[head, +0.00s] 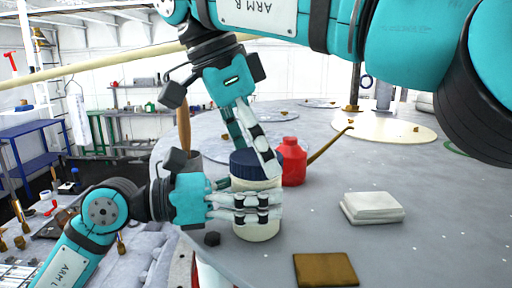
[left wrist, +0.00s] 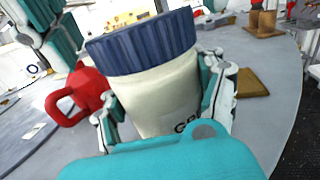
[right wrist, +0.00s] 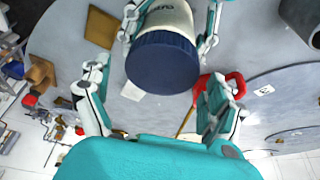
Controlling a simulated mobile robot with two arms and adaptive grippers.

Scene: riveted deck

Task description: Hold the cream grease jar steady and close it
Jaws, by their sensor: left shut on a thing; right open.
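The cream grease jar (head: 257,225) stands upright on the grey deck, with a dark blue ribbed lid (head: 255,165) on its top. The jar also shows in the left wrist view (left wrist: 165,95). My left gripper (head: 262,207) is shut around the jar's body from the left. My right gripper (head: 258,150) is above the jar, pointing down, with its fingers open. In the right wrist view the lid (right wrist: 162,62) lies ahead of the open right fingers (right wrist: 158,108), not between them. I cannot tell whether the lid is fully screwed down.
A red can (head: 292,162) with a long brown spout stands just behind the jar.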

